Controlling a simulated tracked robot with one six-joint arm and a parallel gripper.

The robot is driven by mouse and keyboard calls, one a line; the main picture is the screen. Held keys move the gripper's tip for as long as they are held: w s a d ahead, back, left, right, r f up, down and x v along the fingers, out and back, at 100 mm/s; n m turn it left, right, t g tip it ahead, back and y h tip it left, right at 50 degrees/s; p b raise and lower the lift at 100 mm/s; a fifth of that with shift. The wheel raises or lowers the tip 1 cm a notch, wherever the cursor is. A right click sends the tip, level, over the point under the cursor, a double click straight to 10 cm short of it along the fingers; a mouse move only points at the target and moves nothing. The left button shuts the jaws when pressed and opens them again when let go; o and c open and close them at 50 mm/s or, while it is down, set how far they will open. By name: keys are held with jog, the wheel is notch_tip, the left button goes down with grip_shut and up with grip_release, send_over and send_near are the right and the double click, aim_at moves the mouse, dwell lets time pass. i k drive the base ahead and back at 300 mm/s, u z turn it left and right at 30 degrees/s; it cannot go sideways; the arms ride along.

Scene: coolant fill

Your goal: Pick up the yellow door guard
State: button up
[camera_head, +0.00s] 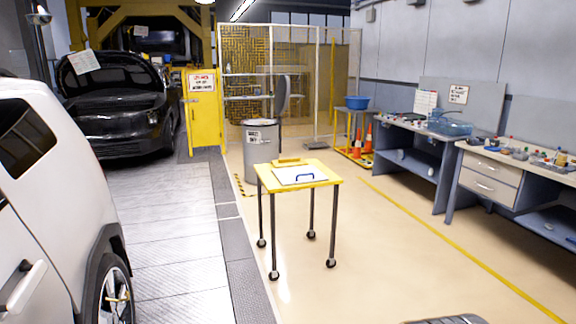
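A small yellow piece (287,161), which looks like the door guard, lies at the back of the top of a yellow wheeled cart (328,179). It is small in view and close in colour to the cart top, so its exact shape is hard to tell. In front of it on the cart lies a white flat sheet or panel (290,173) with a blue handle-shaped piece (297,178) on it. My gripper is not in view.
A white car (40,180) stands at the left and a black car (115,105) behind it. A grey bin (262,150) stands behind the cart. Workbenches (490,180) line the right wall. The floor (390,265) right of the cart is clear.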

aim_at(286, 163)
jog(key=u, duration=0.55)
jog(key=i, duration=3.65)
